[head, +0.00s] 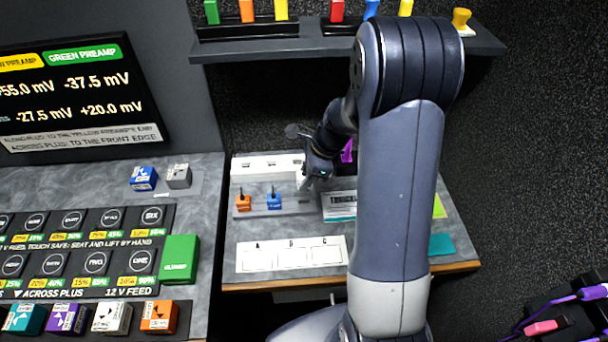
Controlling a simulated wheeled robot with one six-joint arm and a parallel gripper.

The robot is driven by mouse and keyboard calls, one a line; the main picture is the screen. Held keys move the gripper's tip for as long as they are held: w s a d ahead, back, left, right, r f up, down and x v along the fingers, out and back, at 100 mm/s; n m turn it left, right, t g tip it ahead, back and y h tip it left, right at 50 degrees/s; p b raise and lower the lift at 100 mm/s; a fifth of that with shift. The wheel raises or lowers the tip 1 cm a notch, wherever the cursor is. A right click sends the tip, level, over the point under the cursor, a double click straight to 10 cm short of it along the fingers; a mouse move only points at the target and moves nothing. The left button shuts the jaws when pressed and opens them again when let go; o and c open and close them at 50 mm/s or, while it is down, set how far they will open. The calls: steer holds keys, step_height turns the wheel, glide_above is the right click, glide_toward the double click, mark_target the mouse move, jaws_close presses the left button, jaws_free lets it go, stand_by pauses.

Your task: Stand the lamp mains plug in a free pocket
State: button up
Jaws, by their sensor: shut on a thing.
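My gripper (313,178) is low over the right end of a white holder (262,164) at the back of the grey bench. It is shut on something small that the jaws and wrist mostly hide. I cannot tell whether this is the lamp mains plug, or whether it touches the holder. A white board marked with letters (291,254) lies at the bench front with empty outlined fields. I cannot make out which openings are pockets.
A purple item (347,151) is partly hidden behind my arm. A shelf (270,47) with coloured pieces runs above. Purple (592,292) and pink (541,328) plugs lie lower right.

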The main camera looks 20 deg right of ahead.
steer(key=shift+r, duration=0.1)
steer(key=shift+f+b, duration=1.9)
steer(key=shift+f, duration=1.1)
steer(key=shift+f+b, duration=0.65)
steer(key=shift+f, duration=0.7)
steer(key=o, duration=1.1)
steer(key=shift+r, duration=0.1)
steer(key=v, duration=1)
steer(key=shift+r, duration=0.35)
steer(key=shift+f, duration=0.1)
